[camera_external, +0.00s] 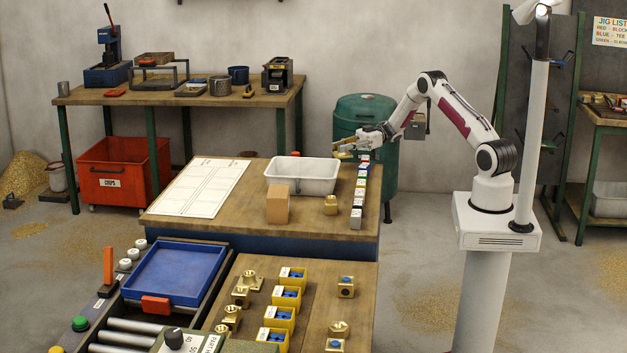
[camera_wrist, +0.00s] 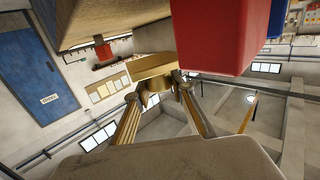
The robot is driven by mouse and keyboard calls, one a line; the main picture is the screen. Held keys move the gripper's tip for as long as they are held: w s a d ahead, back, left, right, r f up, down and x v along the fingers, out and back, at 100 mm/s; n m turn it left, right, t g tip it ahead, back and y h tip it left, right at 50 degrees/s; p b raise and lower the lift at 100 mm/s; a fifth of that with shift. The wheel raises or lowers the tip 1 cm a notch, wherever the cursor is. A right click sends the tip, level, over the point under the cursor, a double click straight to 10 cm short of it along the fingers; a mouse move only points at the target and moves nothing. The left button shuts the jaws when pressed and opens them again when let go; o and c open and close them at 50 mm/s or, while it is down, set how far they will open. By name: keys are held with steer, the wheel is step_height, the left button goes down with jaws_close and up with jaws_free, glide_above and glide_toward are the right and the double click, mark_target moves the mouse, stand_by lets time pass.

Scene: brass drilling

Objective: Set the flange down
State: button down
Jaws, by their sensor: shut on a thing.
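My gripper (camera_external: 352,147) is above the far right end of the wooden table (camera_external: 240,226), close to the far end of the row of labelled blocks. It is shut on a brass flange (camera_external: 343,154), which is small in the external view. In the wrist view the fingers (camera_wrist: 158,100) close on the brass flange (camera_wrist: 150,68), with a flat plate and a round part showing. The external view does not clearly show whether the flange touches anything below.
Labelled coloured blocks (camera_external: 358,201) line the table's right edge. A large red surface (camera_wrist: 215,35) is close in the wrist view. A green drum (camera_external: 367,110) stands behind.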

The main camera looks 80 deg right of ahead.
mark_target(342, 154)
steer(key=shift+f, duration=1.1)
steer(key=shift+f, duration=0.6)
steer(key=c, duration=1.7)
jaws_free()
steer(key=shift+s+d+r, duration=0.1)
steer(key=shift+r, duration=0.5)
steer(key=v, duration=1.1)
steer(key=shift+s+d, duration=0.25)
steer(key=shift+d, duration=0.05)
